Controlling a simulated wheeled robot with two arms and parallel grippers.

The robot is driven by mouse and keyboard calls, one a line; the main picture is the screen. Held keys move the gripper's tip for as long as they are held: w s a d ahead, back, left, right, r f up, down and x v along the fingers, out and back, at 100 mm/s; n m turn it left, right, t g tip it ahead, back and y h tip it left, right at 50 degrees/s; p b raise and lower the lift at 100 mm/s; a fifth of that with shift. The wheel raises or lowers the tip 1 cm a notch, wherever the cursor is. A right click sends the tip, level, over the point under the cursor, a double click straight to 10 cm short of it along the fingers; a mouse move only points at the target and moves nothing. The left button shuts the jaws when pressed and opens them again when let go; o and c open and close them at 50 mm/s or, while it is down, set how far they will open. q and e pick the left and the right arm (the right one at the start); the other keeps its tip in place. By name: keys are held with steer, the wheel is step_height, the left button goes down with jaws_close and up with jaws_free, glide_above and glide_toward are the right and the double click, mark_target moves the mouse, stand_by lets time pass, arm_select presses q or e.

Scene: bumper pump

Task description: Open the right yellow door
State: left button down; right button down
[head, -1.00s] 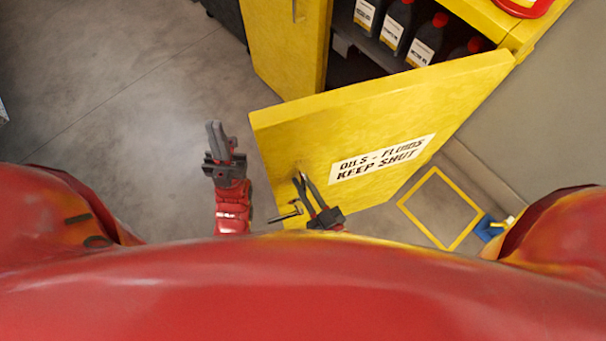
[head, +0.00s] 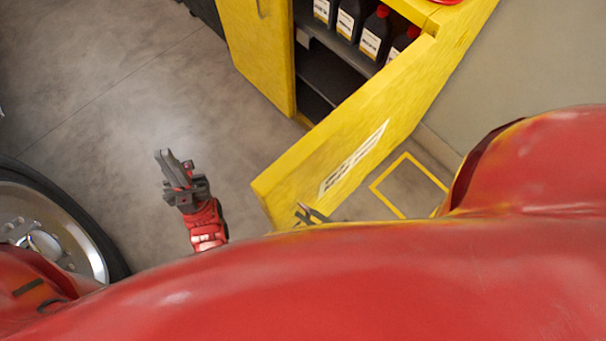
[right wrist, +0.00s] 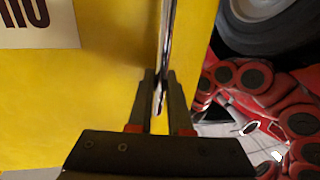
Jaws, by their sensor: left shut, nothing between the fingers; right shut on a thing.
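The right yellow door (head: 345,140) stands swung open, seen steeply from above, with its white label (head: 354,157) foreshortened. In the right wrist view the door's yellow face (right wrist: 100,90) fills the left side, and a thin metal handle (right wrist: 167,45) runs down between the fingers. My right gripper (right wrist: 160,85) is shut on this handle. In the head view only the finger tips of my right gripper (head: 308,212) show beside the door's lower end; my body hides the rest. My left gripper (head: 168,155) is shut and empty above the floor, left of the door and apart from it.
The yellow cabinet's left door (head: 255,50) also stands open. Dark bottles with red caps (head: 375,35) stand on a shelf inside. The grey floor (head: 110,90) between is clear. A yellow floor outline (head: 408,185) is right of the door.

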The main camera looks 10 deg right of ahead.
steer(key=c, duration=0.8)
jaws_free()
steer(key=shift+c, duration=0.2)
steer(key=shift+s+d, duration=0.1)
steer(key=shift+s, duration=0.05)
steer(key=b+v, duration=0.3)
steer(key=v, duration=1.4)
steer(key=shift+b, duration=0.35)
